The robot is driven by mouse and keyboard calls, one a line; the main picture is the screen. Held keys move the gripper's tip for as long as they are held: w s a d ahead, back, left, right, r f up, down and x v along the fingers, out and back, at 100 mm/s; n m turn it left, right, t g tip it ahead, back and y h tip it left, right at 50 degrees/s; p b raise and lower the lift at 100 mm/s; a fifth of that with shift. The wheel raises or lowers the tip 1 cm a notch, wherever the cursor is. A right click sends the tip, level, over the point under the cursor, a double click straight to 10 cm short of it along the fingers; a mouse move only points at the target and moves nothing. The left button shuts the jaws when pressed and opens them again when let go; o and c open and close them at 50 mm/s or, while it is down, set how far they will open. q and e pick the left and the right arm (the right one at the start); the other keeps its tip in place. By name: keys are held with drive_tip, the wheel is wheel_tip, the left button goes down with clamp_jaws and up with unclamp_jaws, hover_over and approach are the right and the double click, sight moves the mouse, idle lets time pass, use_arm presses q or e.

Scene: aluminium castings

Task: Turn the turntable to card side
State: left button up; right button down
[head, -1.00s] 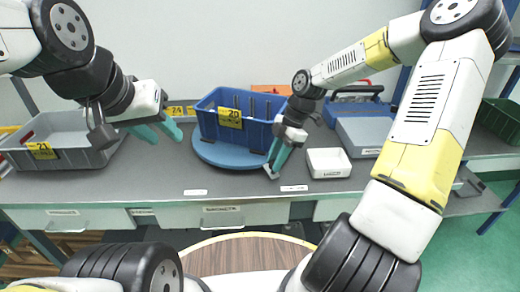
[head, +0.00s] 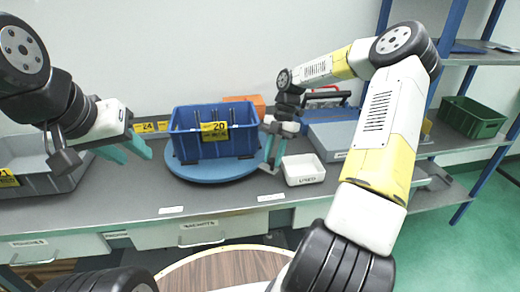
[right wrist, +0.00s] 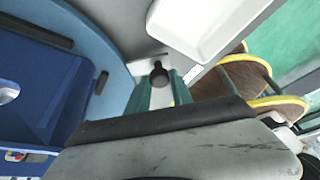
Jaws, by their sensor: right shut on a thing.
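The turntable (head: 215,178) is a round blue disc on the grey bench. A blue crate (head: 188,148) with a yellow label reading 20 (head: 214,131) stands on it, its labelled face roughly towards me. Dark upright pieces show in the crate. My right gripper (head: 271,166) is low at the turntable's right edge. In the right wrist view its teal fingers are shut on a black knob (right wrist: 158,74) beside the blue rim (right wrist: 112,60). How the knob joins the turntable is hidden. My left gripper (head: 130,152) is open and empty above the bench, left of the turntable.
A small white bin (head: 303,170) stands just right of my right gripper. An orange box (head: 247,101) is behind the crate. A green crate (head: 472,116) sits on the right shelf.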

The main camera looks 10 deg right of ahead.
drive_tip(key=shift+w+d, duration=0.35)
drive_tip(key=c, duration=1.1)
unclamp_jaws()
drive_tip(key=shift+c, duration=0.2)
drive_tip(key=v, duration=0.7)
drive_tip(key=shift+r, duration=0.35)
drive_tip(key=shift+w, duration=0.1)
